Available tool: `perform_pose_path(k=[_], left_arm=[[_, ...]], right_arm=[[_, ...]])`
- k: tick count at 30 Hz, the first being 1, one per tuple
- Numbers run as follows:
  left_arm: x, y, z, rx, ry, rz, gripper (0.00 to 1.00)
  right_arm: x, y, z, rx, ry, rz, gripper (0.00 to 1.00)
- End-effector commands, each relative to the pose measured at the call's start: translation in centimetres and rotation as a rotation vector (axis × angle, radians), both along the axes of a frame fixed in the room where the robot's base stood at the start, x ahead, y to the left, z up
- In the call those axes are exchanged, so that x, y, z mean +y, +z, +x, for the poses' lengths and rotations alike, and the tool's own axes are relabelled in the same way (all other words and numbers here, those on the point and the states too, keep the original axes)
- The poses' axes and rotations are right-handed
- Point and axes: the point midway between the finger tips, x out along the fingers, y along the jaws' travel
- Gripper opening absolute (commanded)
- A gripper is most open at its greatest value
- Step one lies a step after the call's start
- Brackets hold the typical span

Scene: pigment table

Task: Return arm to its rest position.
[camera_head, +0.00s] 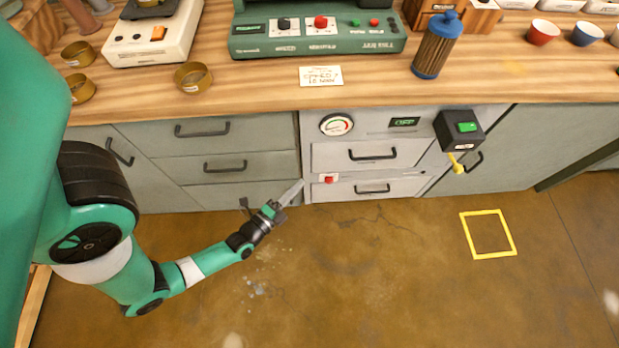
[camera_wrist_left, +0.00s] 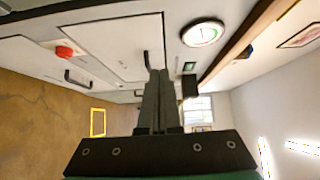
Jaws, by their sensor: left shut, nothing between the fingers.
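My left arm is green and black and comes in from the left in the head view. Its gripper (camera_head: 291,193) is in front of the cabinet fronts, beside the left edge of the grey unit with the gauge. In the left wrist view the two dark fingers (camera_wrist_left: 158,90) lie together, with nothing between them. They point along the front of the grey unit (camera_wrist_left: 120,42). My right gripper is in neither view.
The wooden worktop (camera_head: 250,98) carries a green machine (camera_head: 318,45), a white scale (camera_head: 140,50), brass dishes (camera_head: 193,78) and a blue-capped jar (camera_head: 436,45). A black box (camera_head: 460,130) juts from the cabinets. A yellow square (camera_head: 488,255) marks the otherwise open floor.

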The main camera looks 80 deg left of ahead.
Motion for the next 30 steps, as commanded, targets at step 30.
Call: perform_pose_path(k=[30], left_arm=[[-1.0, 21.0, 14.2, -0.397, -0.162, 0.154, 0.0]], right_arm=[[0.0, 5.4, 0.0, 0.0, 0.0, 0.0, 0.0]])
